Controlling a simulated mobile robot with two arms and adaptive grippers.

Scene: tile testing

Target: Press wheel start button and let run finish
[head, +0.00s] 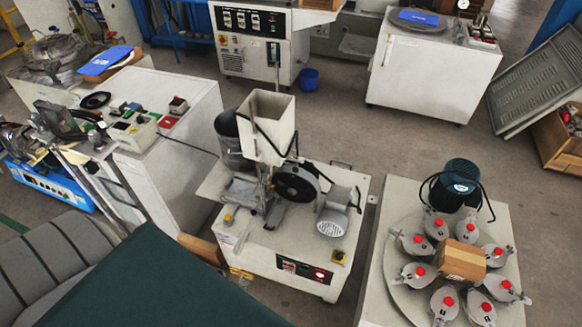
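The wheel machine (345,190) stands in the middle of the view, with a pale hopper (268,125) on top. Its dark wheel (297,183) is upright below and right of the hopper. I cannot tell whether the wheel is turning. A dark control panel (304,269) with a small display and a red light or button is on the front face. Which one is the start button is too small to tell. Neither gripper is in view.
A white cabinet with a button panel (131,125) stands left of the machine. A round plate carrier (400,285) with several red-topped weights and a cardboard box (461,261) is to the right. A dark green surface (160,285) fills the lower left. Floor is clear behind the machine.

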